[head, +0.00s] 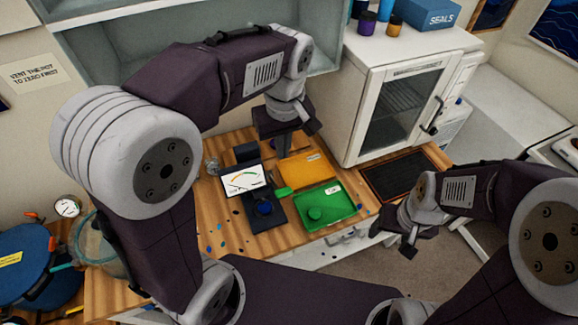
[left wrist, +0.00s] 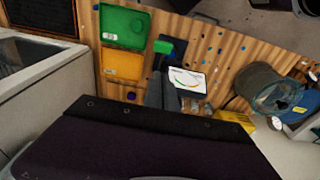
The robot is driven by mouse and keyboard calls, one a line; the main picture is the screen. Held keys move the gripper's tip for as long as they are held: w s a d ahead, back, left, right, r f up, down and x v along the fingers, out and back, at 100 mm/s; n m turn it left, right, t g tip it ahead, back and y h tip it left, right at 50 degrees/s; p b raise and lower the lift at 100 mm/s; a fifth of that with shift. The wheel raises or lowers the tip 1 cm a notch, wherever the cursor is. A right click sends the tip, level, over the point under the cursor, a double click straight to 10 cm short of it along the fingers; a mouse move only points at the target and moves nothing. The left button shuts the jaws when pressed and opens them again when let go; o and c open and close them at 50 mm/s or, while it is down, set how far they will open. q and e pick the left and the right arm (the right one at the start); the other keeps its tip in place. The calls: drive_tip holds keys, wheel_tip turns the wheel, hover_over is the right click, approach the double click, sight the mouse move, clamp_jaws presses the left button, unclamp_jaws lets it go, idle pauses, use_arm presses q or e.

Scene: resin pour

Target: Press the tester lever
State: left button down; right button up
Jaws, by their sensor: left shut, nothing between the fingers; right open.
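The tester (head: 243,181) stands on the wooden bench with a white dial display, a dark base and a green lever handle (head: 283,191) at its right side. A blue round piece (head: 264,207) sits on its base. In the left wrist view the green handle (left wrist: 163,47) lies beside the display (left wrist: 187,82). My left gripper (head: 284,146) is shut and empty, above and behind the handle, apart from it. Its grey fingers (left wrist: 162,88) show in the left wrist view. My right gripper (head: 392,240) is open and empty, off the bench's front right edge.
A green tray (head: 345,207) with a green round piece and an orange tray (head: 290,172) lie right of the tester. A white oven (head: 362,90) stands at the back right. A blue-lidded pot (head: 25,250) is at the left. Small coloured bits dot the bench.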

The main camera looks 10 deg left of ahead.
use_arm(q)
hover_over(284, 191)
drive_tip(key=f, duration=0.6)
drive_tip(key=w+f, duration=0.1)
drive_tip(key=f, duration=0.3)
drive_tip(key=shift+a+p, duration=0.35)
drive_tip(key=shift+a, duration=0.05)
drive_tip(key=f, duration=0.2)
drive_tip(key=s+f, duration=0.1)
drive_tip(key=shift+d+f+p, duration=0.1)
drive_tip(key=shift+d+p, duration=0.2)
drive_tip(key=shift+d, duration=0.1)
drive_tip(key=shift+s+d+f, duration=0.1)
drive_tip(key=shift+s+f, duration=0.1)
drive_tip(key=shift+f, duration=0.05)
drive_tip(key=shift+w+f, duration=0.1)
